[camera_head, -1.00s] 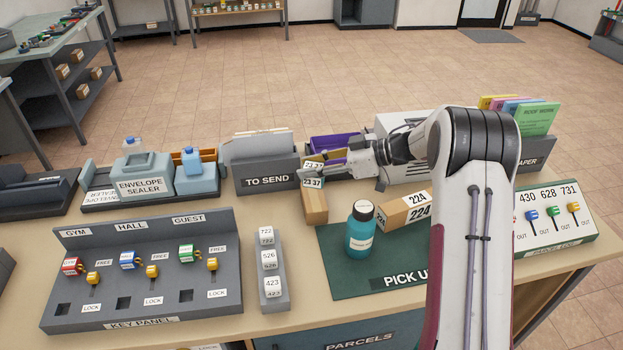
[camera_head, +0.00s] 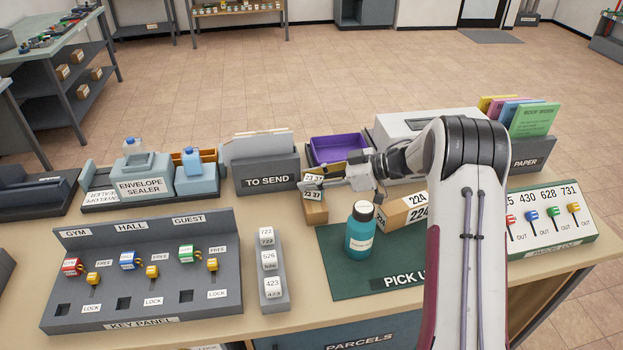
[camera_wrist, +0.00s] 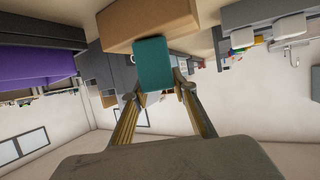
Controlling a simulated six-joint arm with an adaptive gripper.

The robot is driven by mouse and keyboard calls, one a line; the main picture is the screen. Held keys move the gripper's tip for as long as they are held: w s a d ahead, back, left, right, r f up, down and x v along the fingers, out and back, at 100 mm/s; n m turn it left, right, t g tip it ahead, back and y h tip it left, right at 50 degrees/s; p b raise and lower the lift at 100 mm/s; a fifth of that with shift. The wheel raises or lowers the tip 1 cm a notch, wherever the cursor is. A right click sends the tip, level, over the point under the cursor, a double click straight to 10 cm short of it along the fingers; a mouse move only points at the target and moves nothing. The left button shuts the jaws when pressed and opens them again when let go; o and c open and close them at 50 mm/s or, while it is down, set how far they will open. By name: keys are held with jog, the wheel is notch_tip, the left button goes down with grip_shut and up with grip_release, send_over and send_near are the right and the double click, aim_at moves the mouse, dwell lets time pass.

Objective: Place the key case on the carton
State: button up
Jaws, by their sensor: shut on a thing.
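My gripper (camera_head: 328,184) is at the small brown carton (camera_head: 316,214) labelled 23 37, at its upper right in the head view. In the wrist view my gripper (camera_wrist: 158,88) is shut on a teal block, the key case (camera_wrist: 152,65), held between the fingertips. The same view shows the carton (camera_wrist: 148,24) directly beyond the key case, which overlaps its edge in the picture. I cannot tell whether they touch. The key case is not distinguishable in the head view, where the fingers cover that spot.
A teal bottle (camera_head: 360,232) and a carton labelled 224 (camera_head: 402,210) stand on the green pick-up mat (camera_head: 345,285). The TO SEND holder (camera_head: 267,181) is left of my gripper, a purple tray (camera_head: 338,148) behind. A number block stand (camera_head: 270,275) is in front.

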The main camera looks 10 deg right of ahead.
jog(key=o, duration=1.1)
jog(key=shift+f, duration=0.1)
jog(key=shift+o, duration=0.2)
jog(key=shift+d, duration=0.1)
jog(key=v, duration=1.2)
